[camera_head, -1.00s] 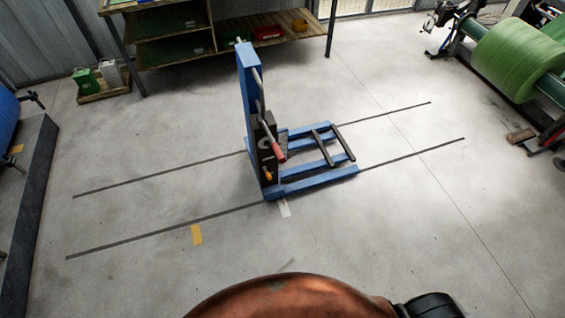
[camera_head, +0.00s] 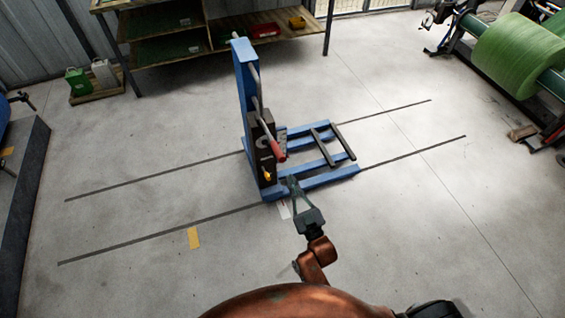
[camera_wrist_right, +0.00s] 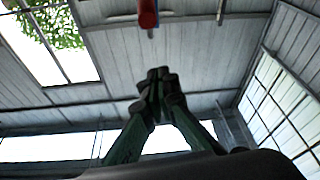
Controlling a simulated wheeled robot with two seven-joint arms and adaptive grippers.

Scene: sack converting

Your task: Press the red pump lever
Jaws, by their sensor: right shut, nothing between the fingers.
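The red pump lever (camera_head: 278,153) is a grey rod with a red grip, slanting down from the upright of the blue lifter (camera_head: 246,90). My right gripper (camera_head: 290,181) is shut and empty, near the lifter's base, just below the red grip in the head view. In the right wrist view the red grip (camera_wrist_right: 148,14) shows at the top edge, past the closed fingertips (camera_wrist_right: 158,74) and apart from them. My left gripper is out of view.
The lifter's blue forks (camera_head: 325,180) extend right, crossed by dark bars. Dark rails (camera_head: 150,239) run along the floor. A workbench with shelves (camera_head: 215,50) stands behind, and a green roll machine (camera_head: 515,55) at right.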

